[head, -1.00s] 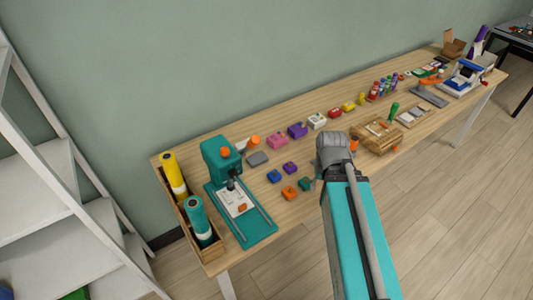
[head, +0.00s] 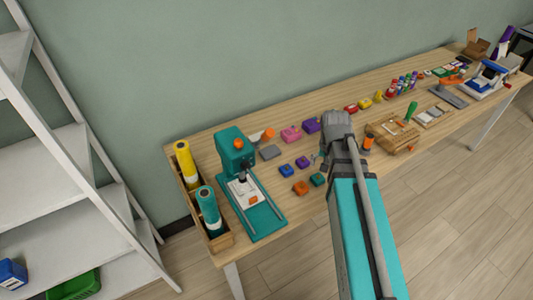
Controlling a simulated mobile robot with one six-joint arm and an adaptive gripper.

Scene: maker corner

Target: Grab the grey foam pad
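A grey pad (head: 270,152), small and flat, lies on the wooden table (head: 262,180) just right of the teal press, in front of an orange-tipped item. It looks like the grey foam pad, though its material is too small to make out. My arm reaches over the table from the front. My gripper (head: 318,159) is at its far end, to the right of the grey pad and apart from it. The fingers are mostly hidden behind my arm, so their opening does not show.
A teal press (head: 235,155) stands close left of the pad. A wooden box (head: 220,243) with yellow and teal rolls is farther left. Purple, blue, orange and teal blocks (head: 301,187) lie between pad and gripper. A white shelf (head: 65,160) stands at left.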

